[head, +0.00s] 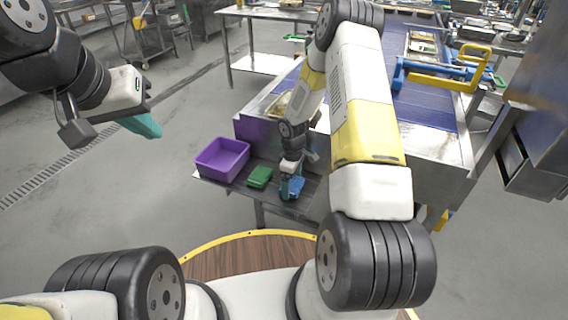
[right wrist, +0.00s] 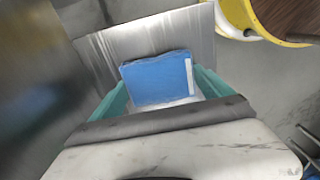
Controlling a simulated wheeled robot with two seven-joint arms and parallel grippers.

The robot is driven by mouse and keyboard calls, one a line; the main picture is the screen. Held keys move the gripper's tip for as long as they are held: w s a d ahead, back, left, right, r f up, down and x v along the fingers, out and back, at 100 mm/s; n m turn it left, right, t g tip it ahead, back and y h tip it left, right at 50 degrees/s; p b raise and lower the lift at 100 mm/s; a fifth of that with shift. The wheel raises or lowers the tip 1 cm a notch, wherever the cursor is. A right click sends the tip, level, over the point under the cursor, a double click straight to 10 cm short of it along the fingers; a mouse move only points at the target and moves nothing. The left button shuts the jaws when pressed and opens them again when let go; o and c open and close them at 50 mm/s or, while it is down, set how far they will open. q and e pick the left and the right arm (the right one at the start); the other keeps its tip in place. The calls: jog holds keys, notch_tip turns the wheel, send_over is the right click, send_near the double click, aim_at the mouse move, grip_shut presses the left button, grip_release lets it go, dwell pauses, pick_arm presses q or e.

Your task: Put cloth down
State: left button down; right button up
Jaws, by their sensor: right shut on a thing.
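A folded blue cloth (right wrist: 157,76) with a pale strip on its right edge sits between the two teal fingers of my right gripper (right wrist: 158,84), which is shut on it. In the head view, my right gripper (head: 291,187) and the blue cloth (head: 297,184) are at the right part of a low metal shelf (head: 237,187). I cannot tell whether the cloth touches the shelf. My left gripper (head: 142,125) is in the air at upper left, away from the shelf. Its teal fingers overlap in view, so its opening is unclear.
A green folded cloth or pad (head: 259,177) lies on the shelf just left of my right gripper. A purple bin (head: 222,158) stands at the shelf's left end. The conveyor (head: 428,140) with a blue belt rises behind. Open grey floor lies left of the shelf.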

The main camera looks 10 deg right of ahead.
jog(key=shift+f, duration=0.2)
jog(key=o, duration=1.2)
notch_tip(320, 180, up, 12)
notch_tip(320, 180, up, 10)
jog(key=m+t, duration=0.1)
jog(key=m, duration=0.1)
send_over(292, 183)
jog(key=s, duration=0.2)
jog(key=s+r+m+t, duration=0.25)
jog(key=s+r, duration=0.35)
jog(key=r, duration=0.6)
jog(key=s+r+m+t, duration=0.1)
jog(key=s+r+m, duration=0.1)
jog(key=s, duration=0.3)
jog(key=s+a+r+m+y, duration=0.1)
jog(key=s+r+m, duration=0.1)
jog(key=s+r, duration=0.3)
jog(key=s+a+r+m+t+y, duration=0.1)
jog(key=s+r+m, duration=0.1)
jog(key=s, duration=0.4)
jog(key=shift+s+a+r+t, duration=0.2)
jog(key=shift+r+t, duration=0.15)
jog(key=shift+r, duration=0.3)
